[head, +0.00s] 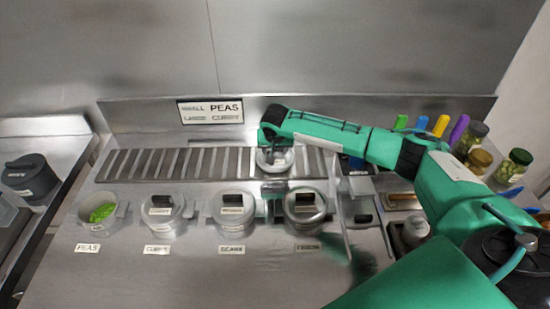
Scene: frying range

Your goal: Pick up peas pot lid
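The peas pot (87,222) stands uncovered at the left of the pot row, with green peas (102,213) inside and a PEAS label in front. I cannot make out its lid as a separate thing. My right arm reaches in from the right and bends down over the counter. My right gripper (272,208) hangs between the beans pot and the fourth pot, blurred and dark; I cannot tell whether its fingers are apart. A pale round part (275,158) shows above it, under my wrist. My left gripper is not in view.
Lidded curry pot (161,222), beans pot (232,220) and fourth pot (305,215) stand in a row. Behind them is a slatted rack (170,164). Jars (514,167) and coloured-handled tools (440,126) stand right. A dark lidded pot (30,178) is far left. The front counter is clear.

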